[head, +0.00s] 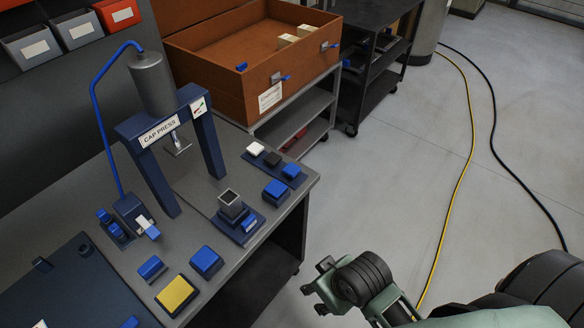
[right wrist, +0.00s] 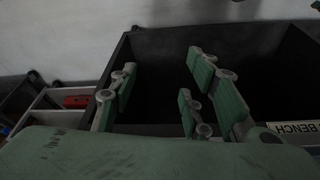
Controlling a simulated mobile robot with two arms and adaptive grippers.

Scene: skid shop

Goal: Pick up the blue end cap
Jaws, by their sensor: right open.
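A small blue cap (head: 291,171) sits at the near right end of a blue strip tray (head: 274,163), beside a black cap (head: 272,159) and a white cap (head: 256,148). This strip lies near the right end of the grey bench. My right gripper (head: 316,287) is open and empty, off the bench's right side over the floor, well apart from the caps. In the right wrist view its fingers (right wrist: 160,78) stand apart with nothing between them. No cap shows in that view. My left gripper is out of view.
The cap press (head: 160,130) stands on the bench (head: 190,235). Blue blocks (head: 206,261), a yellow-topped block (head: 176,294) and a square tube in a blue fixture (head: 240,220) lie around it. An orange-brown crate (head: 205,89) stands behind. Cables (head: 470,130) cross the open floor at right.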

